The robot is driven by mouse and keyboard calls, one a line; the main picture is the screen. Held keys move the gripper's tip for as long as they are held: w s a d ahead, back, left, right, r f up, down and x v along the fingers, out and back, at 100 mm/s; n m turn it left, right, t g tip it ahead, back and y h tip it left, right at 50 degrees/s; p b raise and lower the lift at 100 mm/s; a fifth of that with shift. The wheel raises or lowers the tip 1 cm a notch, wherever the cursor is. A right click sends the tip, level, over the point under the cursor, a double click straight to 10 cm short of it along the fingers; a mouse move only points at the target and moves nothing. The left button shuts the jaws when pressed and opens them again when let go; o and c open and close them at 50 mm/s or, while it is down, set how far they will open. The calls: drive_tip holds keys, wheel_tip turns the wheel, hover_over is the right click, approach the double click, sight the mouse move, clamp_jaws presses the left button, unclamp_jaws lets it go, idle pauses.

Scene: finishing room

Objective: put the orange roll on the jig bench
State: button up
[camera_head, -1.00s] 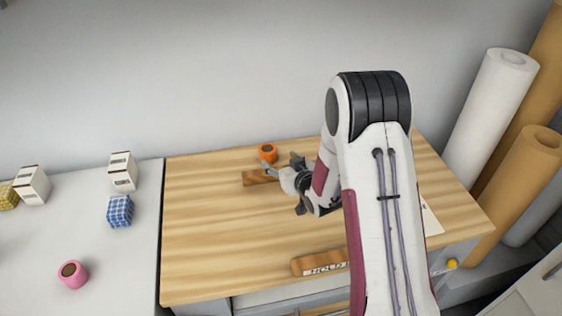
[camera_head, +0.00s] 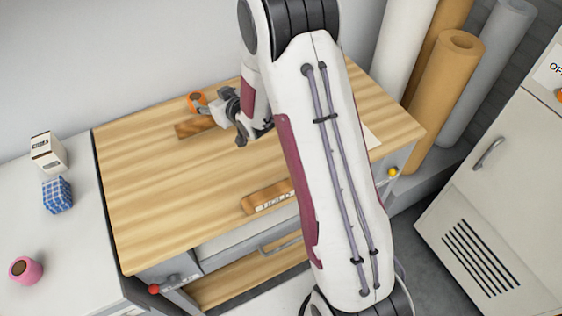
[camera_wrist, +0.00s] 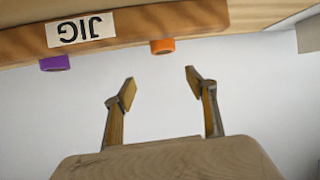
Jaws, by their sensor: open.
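The orange roll (camera_head: 197,101) stands on the wooden-topped bench (camera_head: 150,180), at its back edge near the wall. It sits just behind a wooden bar (camera_head: 194,128). In the wrist view that bar (camera_wrist: 165,22) carries an upside-down JIG label (camera_wrist: 80,29), and the orange roll (camera_wrist: 162,46) shows partly past its edge. My gripper (camera_wrist: 158,88) is open and empty; the roll shows beyond the gap between its fingertips, apart from them. In the head view my gripper (camera_head: 222,122) is right beside the roll, partly hidden by my arm.
A purple roll (camera_wrist: 55,63) shows behind the JIG bar. A HOLD bar (camera_head: 267,197) lies near the bench's front. A side table (camera_head: 60,255) holds a pink roll (camera_head: 26,269), blue checked block (camera_head: 57,195) and white box (camera_head: 48,152). Tall rolls (camera_head: 440,90) stand at right. The bench's left half is clear.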

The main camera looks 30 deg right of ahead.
drive_tip(key=s+d+r+m+g+h, duration=0.1)
drive_tip(key=s+d+r+g+h, duration=0.15)
drive_tip(key=s+r, duration=1.35)
drive_tip(key=s+a+r+g, duration=0.1)
drive_tip(key=s+g, duration=0.1)
drive_tip(key=s, duration=1.1)
drive_tip(key=s+a+r+m+g, duration=0.1)
drive_tip(key=s+g, duration=0.1)
drive_tip(key=s, duration=1.1)
drive_tip(key=shift+s+a+r, duration=0.2)
drive_tip(key=shift+s+r, duration=0.15)
drive_tip(key=shift+r, duration=0.05)
